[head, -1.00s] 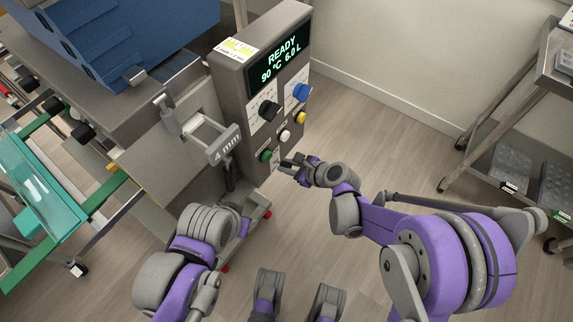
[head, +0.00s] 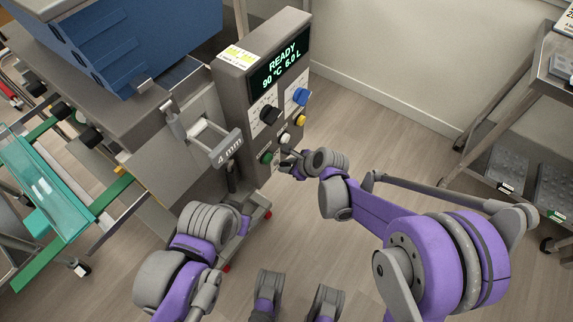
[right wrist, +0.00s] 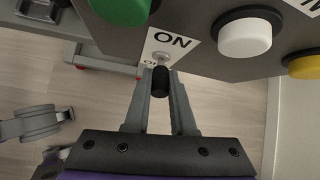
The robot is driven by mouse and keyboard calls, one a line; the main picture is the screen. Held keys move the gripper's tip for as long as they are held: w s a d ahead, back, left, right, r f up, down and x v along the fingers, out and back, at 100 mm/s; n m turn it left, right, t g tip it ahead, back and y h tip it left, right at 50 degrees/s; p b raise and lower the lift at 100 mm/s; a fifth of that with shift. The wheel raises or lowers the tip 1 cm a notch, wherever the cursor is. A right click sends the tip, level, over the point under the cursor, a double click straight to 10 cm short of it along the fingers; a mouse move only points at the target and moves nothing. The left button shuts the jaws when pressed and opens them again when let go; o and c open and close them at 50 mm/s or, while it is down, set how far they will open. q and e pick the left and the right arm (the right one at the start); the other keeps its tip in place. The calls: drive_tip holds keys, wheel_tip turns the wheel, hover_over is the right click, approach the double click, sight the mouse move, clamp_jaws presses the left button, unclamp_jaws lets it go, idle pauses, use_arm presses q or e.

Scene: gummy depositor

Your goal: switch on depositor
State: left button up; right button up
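The depositor (head: 232,85) stands at the upper left with its control panel facing right. Its display (head: 280,66) reads READY, 90 °C, 6.0 L. In the right wrist view a small switch with a black cap (right wrist: 160,84) projects below a label reading ON. My right gripper (right wrist: 161,98) has its fingers close on both sides of this cap and looks shut on it. In the head view the right gripper (head: 287,163) is at the panel's lower edge and covers the switch. The left arm is at the lower middle; its fingers do not show.
The panel also has a green button (head: 266,158), a white button (head: 285,138), a yellow button (head: 301,118), a blue knob (head: 300,96) and a black knob (head: 269,114). A metal rack (head: 505,110) stands at right. The floor between is clear.

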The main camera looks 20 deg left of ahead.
drive_tip(key=o, duration=0.4)
drive_tip(key=shift+o, duration=0.2)
drive_tip(key=p+v, duration=0.2)
drive_tip(key=v, duration=0.8)
drive_tip(key=shift+d+r, duration=0.25)
drive_tip(key=shift+d, duration=0.05)
drive_tip(key=shift+s, duration=0.1)
drive_tip(key=shift+d, duration=0.1)
